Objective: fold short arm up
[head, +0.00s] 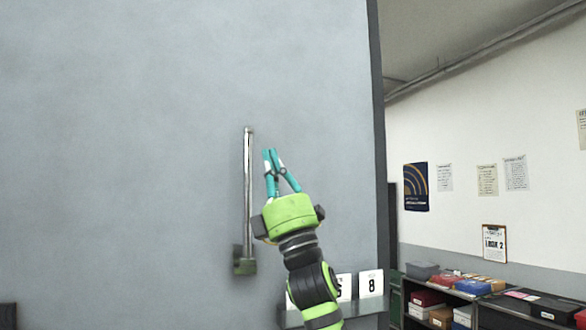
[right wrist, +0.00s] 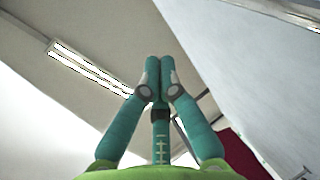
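The short arm (head: 247,185) is a slim metal bar on the grey wall panel. It stands upright, rising from a dark green bracket (head: 244,262) at its lower end. My right gripper (head: 268,152) is just right of the bar's upper part in the head view, with its teal fingers pointing up. In the right wrist view its fingertips (right wrist: 159,62) are together with nothing between them. The bar does not show in the right wrist view. Whether the gripper touches the bar cannot be told. My left gripper is in neither view.
The grey wall panel (head: 150,120) fills the left and middle. A small ledge with number cards (head: 371,284) is at its lower right, behind my right arm. Shelves with boxes (head: 475,288) stand at the far right.

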